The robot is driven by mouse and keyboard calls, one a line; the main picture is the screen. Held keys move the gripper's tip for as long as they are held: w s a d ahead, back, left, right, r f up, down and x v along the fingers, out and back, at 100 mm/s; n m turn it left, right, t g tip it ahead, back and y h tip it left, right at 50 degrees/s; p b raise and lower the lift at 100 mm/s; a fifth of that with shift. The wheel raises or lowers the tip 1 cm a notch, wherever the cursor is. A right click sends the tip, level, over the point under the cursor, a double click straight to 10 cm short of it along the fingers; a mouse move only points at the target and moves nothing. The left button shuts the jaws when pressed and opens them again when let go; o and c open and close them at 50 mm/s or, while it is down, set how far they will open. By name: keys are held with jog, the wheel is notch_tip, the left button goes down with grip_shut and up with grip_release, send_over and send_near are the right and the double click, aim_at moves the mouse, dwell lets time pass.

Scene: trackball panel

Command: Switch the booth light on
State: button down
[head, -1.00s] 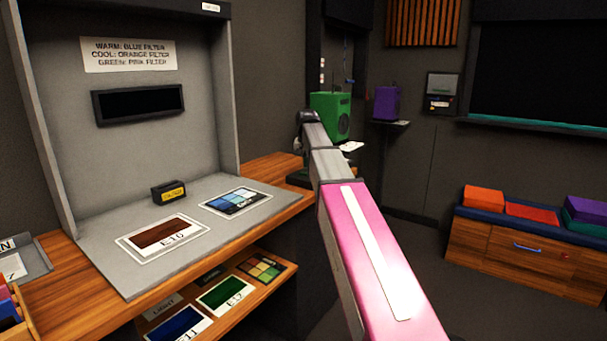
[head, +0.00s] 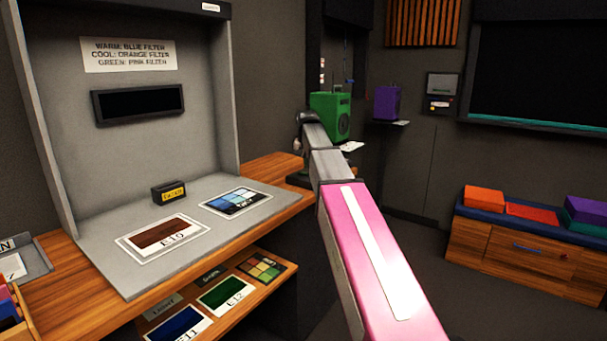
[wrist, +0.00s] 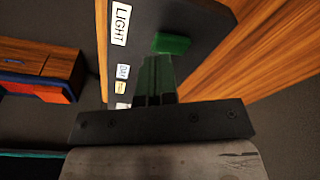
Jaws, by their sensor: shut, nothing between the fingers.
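The grey viewing booth (head: 150,150) stands at the left in the head view, with a blank dark display (head: 138,104) on its back wall. In the wrist view a dark panel (wrist: 140,22) carries a white "LIGHT" label (wrist: 121,23) and a green rocker or button (wrist: 172,43). My gripper (wrist: 157,62) is shut and empty. Its fingertips are right by the green control and overlap its lower left side in the picture; I cannot tell whether they touch it. In the head view my arm reaches past the booth's right side, and the fingers are hidden there.
The wooden counter (head: 275,169) carries the booth, with a card shelf (head: 225,312) below. A green speaker (head: 332,113) and a purple speaker (head: 387,103) stand behind my arm. A wooden chest (head: 520,252) with coloured boxes is at the right. Smaller labels (wrist: 122,72) sit below "LIGHT".

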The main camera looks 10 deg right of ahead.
jog(key=shift+f, duration=1.15)
dwell(0.7)
jog(key=shift+r, duration=3.45)
